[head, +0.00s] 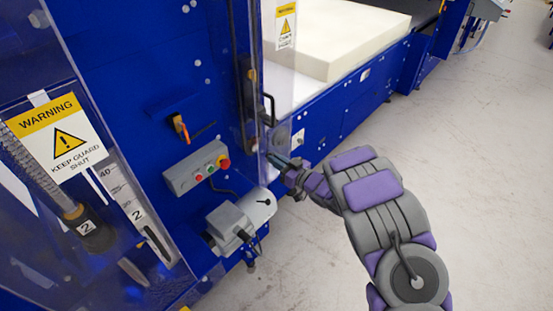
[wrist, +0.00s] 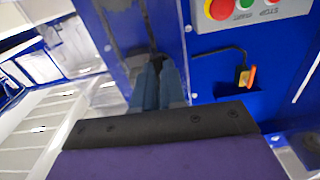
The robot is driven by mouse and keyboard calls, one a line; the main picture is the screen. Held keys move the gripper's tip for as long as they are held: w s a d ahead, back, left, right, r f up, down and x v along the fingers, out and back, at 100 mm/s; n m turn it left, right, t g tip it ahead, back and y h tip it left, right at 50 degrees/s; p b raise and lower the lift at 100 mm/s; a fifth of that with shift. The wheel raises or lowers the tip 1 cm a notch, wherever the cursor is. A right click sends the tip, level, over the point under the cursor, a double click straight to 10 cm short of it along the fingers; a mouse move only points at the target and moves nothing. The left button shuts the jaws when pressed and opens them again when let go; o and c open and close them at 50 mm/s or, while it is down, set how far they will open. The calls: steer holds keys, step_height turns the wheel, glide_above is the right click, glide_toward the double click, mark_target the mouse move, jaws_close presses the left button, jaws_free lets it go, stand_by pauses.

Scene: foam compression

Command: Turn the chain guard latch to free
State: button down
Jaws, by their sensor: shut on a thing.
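My gripper (head: 285,163) is at the lower part of the clear chain guard (head: 279,75), beside the blue machine. In the wrist view its two blue-grey fingers (wrist: 158,68) are close together on a small dark part at the guard's edge, which I take to be the chain guard latch (wrist: 157,57). The fingers hide most of the latch, so its angle cannot be told. A black handle (head: 268,108) stands on the guard above my gripper. The yellow warning label (head: 286,24) is higher on the guard.
A grey box with red and green buttons (head: 196,167) is left of my gripper, with an orange switch (head: 181,127) above it. A grey motor (head: 237,220) juts out below. A foam block (head: 335,38) lies behind the guard. Open floor (head: 470,140) is at right.

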steer(key=shift+w+d+f+m+p, duration=0.1)
steer(key=shift+m+p, duration=3.8)
steer(key=shift+m, duration=0.45)
steer(key=shift+w+d+f+m+p, duration=0.1)
steer(key=shift+m+p, duration=3.75)
steer(key=shift+m, duration=0.5)
steer(key=c, duration=1.2)
jaws_free()
steer(key=shift+w+f, duration=0.1)
steer(key=shift+c, duration=0.2)
steer(key=shift+o, duration=0.2)
steer(key=shift+s+d, duration=0.15)
steer(key=shift+s, duration=0.05)
